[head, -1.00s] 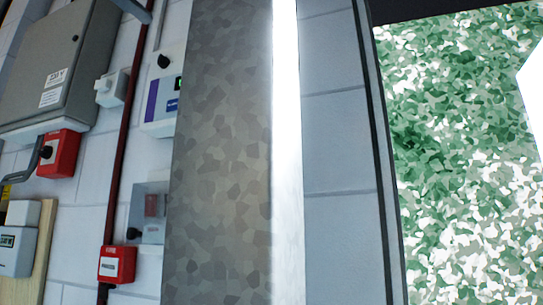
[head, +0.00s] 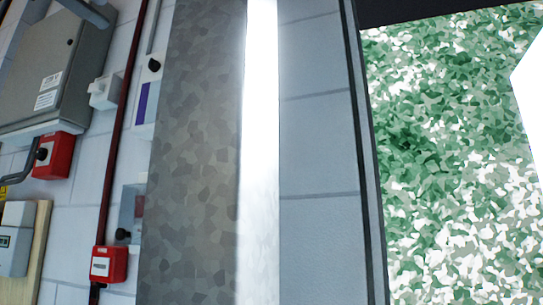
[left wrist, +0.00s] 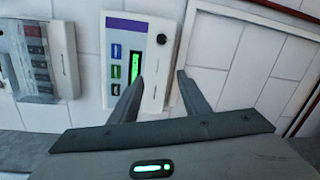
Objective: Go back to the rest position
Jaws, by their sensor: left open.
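My left gripper (left wrist: 158,88) shows in the left wrist view. Its two dark fingers are apart, with nothing between them. Behind the fingers is a white control panel (left wrist: 150,45) with a purple strip, a green display, coloured buttons and a dark knob. I cannot tell from this view how far the fingertips are from the panel. I cannot make out either gripper clearly in the head view. My right gripper is not seen.
In the head view, a mottled grey upright (head: 195,160) partly hides the panel's purple strip (head: 141,103). A grey cabinet (head: 55,60), red boxes (head: 53,155) (head: 108,263) and a dark red pipe (head: 117,130) are on the tiled wall. A green-and-white patterned area (head: 450,150) is at right.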

